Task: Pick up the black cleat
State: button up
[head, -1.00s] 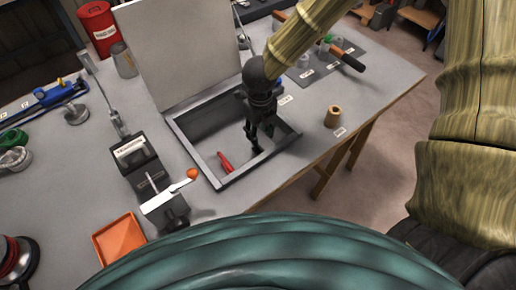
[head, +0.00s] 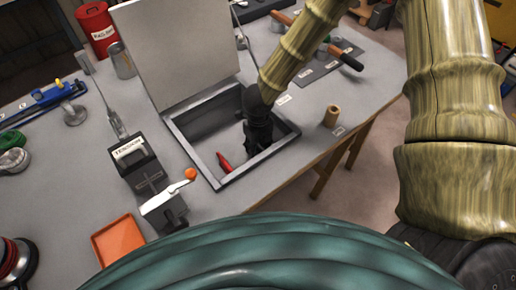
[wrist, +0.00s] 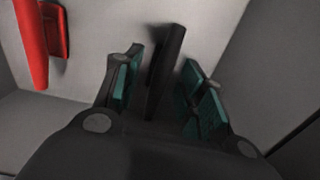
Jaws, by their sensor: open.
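The black cleat (wrist: 166,62) shows in the wrist view as a dark bar between the two teal-padded fingers of my gripper (wrist: 160,85). My gripper is open, with a gap visible between the cleat and at least the right finger. The lower part of the cleat is hidden by the gripper body. In the head view, my gripper (head: 257,143) reaches down inside the open grey hatch box (head: 240,176). The cleat cannot be made out there behind the gripper.
A red cleat-like piece (wrist: 44,40) lies in the box, left of my gripper; it also shows in the head view (head: 223,161). The box walls surround my gripper closely. The raised lid (head: 170,50) stands behind. A lever device (head: 150,190) stands left of the box.

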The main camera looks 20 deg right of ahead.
grip_shut()
dwell(0.3)
